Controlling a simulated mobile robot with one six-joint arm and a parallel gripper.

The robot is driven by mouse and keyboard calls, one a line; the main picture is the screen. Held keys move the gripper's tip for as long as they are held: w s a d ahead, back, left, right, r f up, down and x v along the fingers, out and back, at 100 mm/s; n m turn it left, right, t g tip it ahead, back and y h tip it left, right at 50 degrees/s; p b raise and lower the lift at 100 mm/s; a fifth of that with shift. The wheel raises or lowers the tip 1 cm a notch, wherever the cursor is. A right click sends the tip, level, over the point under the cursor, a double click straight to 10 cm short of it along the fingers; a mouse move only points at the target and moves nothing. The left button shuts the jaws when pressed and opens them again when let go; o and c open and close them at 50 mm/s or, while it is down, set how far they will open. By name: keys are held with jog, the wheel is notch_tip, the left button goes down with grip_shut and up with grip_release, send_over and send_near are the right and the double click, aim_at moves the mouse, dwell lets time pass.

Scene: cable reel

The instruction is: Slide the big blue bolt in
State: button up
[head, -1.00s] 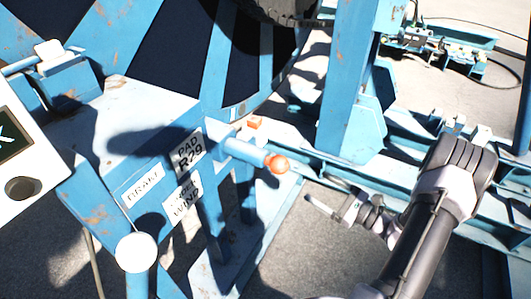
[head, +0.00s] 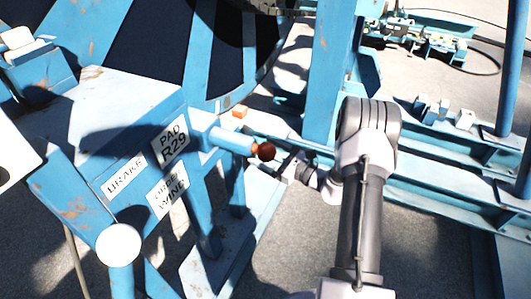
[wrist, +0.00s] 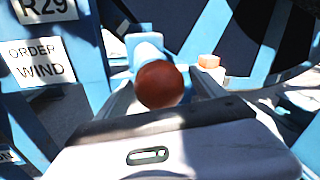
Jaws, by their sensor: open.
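The big blue bolt (head: 232,140) sticks out to the right from the blue frame, below the reel. Its round knob (head: 266,151) is dark red in shadow at the bolt's free end. In the wrist view the knob (wrist: 160,84) is in the middle, with the blue bolt (wrist: 147,50) behind it. My gripper (head: 280,160) is just right of the knob. In the wrist view its open fingers (wrist: 165,88) lie on either side of the knob. I cannot tell whether they touch it.
Labels reading PAD R29 (head: 171,140), BRAKE (head: 125,176) and ORDER WIND (wrist: 42,63) are on the blue frame. A small orange block (head: 239,111) sits behind the bolt. A blue upright (head: 326,75) stands behind my arm. A white round knob (head: 119,244) is at the lower left.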

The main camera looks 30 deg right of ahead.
aim_at(236, 142)
grip_shut()
jog(key=x, duration=0.3)
jog(key=a+x, duration=0.1)
jog(key=x, duration=0.3)
jog(key=s+x, duration=0.1)
jog(key=x, duration=0.2)
jog(key=shift+w+a, duration=0.25)
jog(key=shift+a, duration=0.25)
jog(key=shift+r, duration=0.1)
jog(key=shift+c, duration=1.3)
grip_release()
jog(key=shift+o, duration=1.3)
jog(key=shift+w+a, duration=0.1)
jog(key=shift+w, duration=0.05)
